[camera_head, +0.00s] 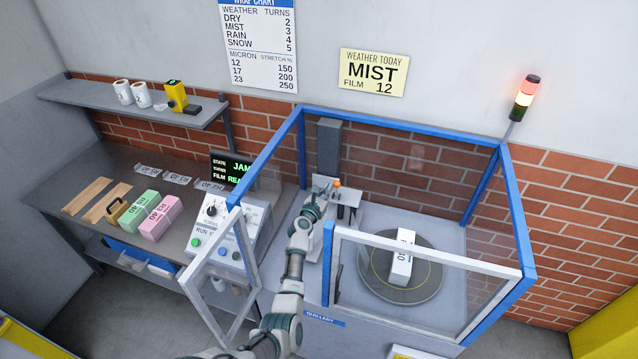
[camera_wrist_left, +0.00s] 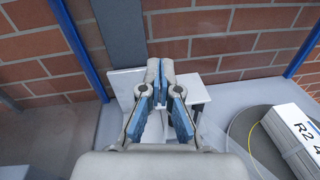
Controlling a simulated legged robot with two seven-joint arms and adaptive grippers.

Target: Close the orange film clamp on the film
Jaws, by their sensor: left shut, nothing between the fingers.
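The orange film clamp (camera_head: 337,183) shows as a small orange knob on a white bracket (camera_head: 349,198) beside the grey film mast (camera_head: 329,148), inside the blue-framed enclosure. My left gripper (camera_head: 322,186) reaches into the enclosure and is just left of the orange knob. In the left wrist view my gripper's blue-padded fingers (camera_wrist_left: 161,90) are shut with nothing between them, in front of the white bracket. The orange part is hidden in that view. I cannot tell whether the fingers touch the clamp, or whether it is closed. My right gripper is not in view.
A white bundle (camera_head: 402,262) sits on the round turntable (camera_head: 375,281) right of my arm. Clear panels in blue and white frames (camera_head: 430,247) surround it. The control box (camera_head: 213,240) and display (camera_head: 232,170) reading JAM are on the left. A tower light (camera_head: 526,97) glows red.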

